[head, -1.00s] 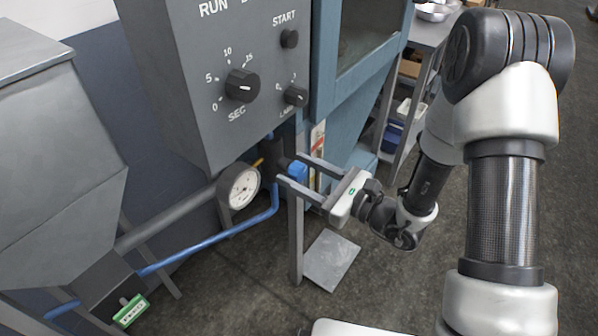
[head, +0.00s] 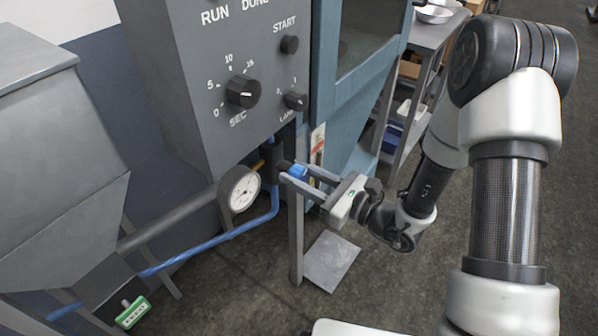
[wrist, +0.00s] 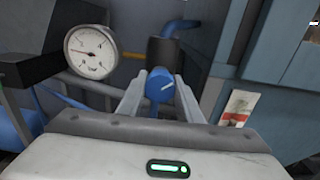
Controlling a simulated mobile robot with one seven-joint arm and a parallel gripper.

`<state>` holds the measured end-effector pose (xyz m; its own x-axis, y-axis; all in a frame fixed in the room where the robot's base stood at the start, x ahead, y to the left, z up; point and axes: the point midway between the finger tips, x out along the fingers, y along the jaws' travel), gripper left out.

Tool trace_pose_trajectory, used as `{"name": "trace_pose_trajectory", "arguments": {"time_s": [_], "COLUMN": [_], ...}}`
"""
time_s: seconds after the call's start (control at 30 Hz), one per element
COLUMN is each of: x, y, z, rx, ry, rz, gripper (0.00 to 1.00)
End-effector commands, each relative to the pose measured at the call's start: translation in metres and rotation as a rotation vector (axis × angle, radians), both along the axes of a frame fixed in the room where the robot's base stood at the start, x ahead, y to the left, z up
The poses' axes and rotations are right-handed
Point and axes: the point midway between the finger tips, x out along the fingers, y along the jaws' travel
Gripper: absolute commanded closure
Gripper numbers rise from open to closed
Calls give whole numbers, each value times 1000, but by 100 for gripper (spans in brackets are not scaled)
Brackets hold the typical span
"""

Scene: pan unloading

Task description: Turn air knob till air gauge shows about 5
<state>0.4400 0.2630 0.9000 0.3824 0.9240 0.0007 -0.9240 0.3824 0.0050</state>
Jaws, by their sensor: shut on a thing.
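The blue air knob (head: 298,171) sits at the end of a dark fitting below the control box. The round white air gauge (head: 243,192) is left of the knob. In the wrist view the gauge (wrist: 91,52) shows its needle pointing left; its numbers are too small to read.
The grey control box (head: 225,70) with a SEC dial (head: 243,93), a START button (head: 289,44) and a LAMP knob (head: 296,101) hangs just above my gripper. A blue pipe (head: 230,232) runs below the gauge. A green tag (head: 133,312) is at lower left.

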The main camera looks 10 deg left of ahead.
Motion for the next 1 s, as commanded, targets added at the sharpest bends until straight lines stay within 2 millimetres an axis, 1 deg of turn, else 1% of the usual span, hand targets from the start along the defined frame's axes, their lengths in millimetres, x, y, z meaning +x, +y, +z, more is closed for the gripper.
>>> {"name": "trace_pose_trajectory", "arguments": {"time_s": [0.2, 1.0], "x": [0, -1], "y": [-1, -1], "z": [4, 4], "rx": [68, 359], "ry": [164, 870], "rz": [-3, -2], "gripper": [90, 90]}}
